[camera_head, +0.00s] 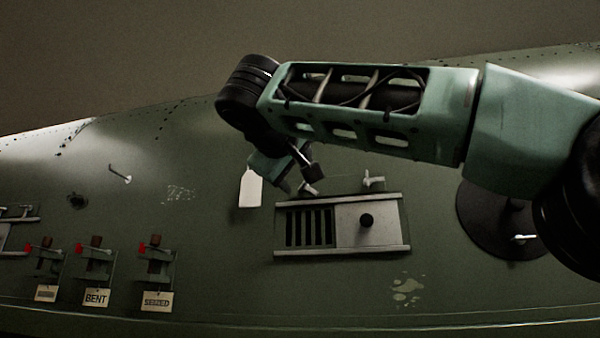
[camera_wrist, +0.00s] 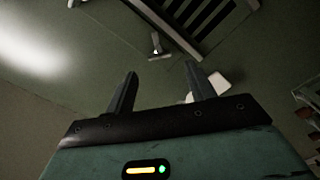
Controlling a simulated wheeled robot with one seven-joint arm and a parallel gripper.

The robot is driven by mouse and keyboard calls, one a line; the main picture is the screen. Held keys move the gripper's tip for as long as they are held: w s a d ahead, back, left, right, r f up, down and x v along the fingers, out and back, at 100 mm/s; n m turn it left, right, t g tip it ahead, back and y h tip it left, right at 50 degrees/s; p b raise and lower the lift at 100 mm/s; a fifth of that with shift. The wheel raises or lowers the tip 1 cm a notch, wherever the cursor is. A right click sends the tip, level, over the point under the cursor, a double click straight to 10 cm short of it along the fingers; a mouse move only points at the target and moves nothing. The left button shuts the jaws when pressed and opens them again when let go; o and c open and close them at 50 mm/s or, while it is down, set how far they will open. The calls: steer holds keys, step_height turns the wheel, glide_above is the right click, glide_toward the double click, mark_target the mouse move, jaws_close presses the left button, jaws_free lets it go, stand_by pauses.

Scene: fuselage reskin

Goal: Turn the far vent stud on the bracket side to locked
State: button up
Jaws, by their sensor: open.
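My gripper (camera_head: 298,180) is open and empty close above the upper left stud. In the wrist view, a T-shaped stud (camera_wrist: 157,45) lies just beyond the gap between my open fingertips (camera_wrist: 161,70), apart from them. The vent's slotted corner (camera_wrist: 195,22) is beyond it.
A white tag (camera_head: 250,188) hangs left of my gripper; it also shows behind one finger in the wrist view (camera_wrist: 214,84). Several brackets (camera_head: 95,262) with red parts and labels, including BENT and SEIZED, stand at the left. A round dark disc (camera_head: 480,225) is at the right.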

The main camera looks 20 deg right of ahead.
mark_target(302, 183)
steer(key=p+x, duration=0.1)
steer(key=x, duration=0.3)
steer(key=shift+w+d, duration=0.25)
steer(key=shift+w, duration=0.1)
steer(key=c, duration=1)
